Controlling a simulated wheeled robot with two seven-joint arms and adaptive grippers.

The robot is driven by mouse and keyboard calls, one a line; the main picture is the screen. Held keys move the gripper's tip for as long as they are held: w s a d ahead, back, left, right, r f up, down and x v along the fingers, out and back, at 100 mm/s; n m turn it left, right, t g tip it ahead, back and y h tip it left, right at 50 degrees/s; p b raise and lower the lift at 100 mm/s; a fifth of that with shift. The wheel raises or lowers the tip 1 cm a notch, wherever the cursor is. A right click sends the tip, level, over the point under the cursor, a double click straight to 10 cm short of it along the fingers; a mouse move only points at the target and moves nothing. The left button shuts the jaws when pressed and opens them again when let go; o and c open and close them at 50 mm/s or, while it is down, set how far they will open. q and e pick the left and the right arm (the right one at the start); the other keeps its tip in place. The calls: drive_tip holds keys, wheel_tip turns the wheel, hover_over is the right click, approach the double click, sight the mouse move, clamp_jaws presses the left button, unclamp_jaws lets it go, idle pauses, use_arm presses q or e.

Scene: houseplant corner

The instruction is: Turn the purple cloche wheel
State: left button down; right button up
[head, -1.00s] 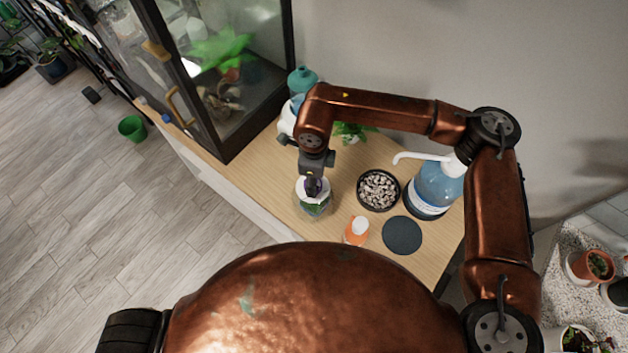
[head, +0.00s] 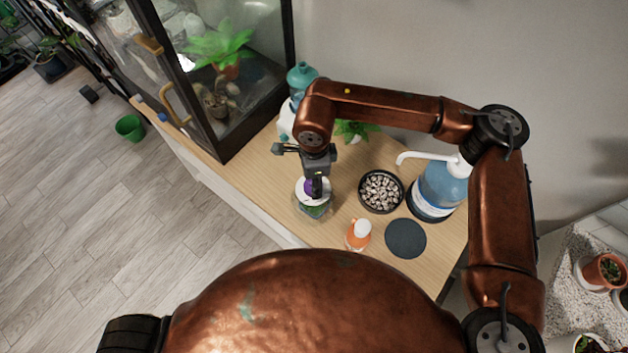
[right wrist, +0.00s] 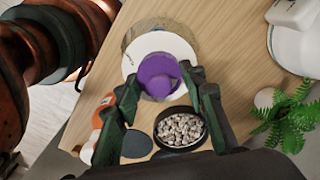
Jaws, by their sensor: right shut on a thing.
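The purple cloche wheel (head: 308,187) sits on a white round lid on top of a clear glass cloche (head: 314,209) with green inside, near the front edge of the wooden cabinet top. My right gripper (head: 317,187) points down from above, its fingers around the wheel and shut on it. A dark finger hides part of the wheel in the head view. In the right wrist view the wheel (right wrist: 158,75) lies between the two green-black fingertips of the gripper (right wrist: 160,79), over the white lid. My left gripper is not in view.
Right of the cloche are a bowl of pebbles (head: 381,191), an orange bottle with a white cap (head: 359,235), a dark round mat (head: 405,238) and a blue pump bottle (head: 439,187). A glass case (head: 222,60) stands at the left. A small fern (head: 352,129) is behind.

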drive_tip(key=o, duration=1.2)
drive_tip(key=shift+c, duration=0.2)
wheel_tip(320, 180, up, 12)
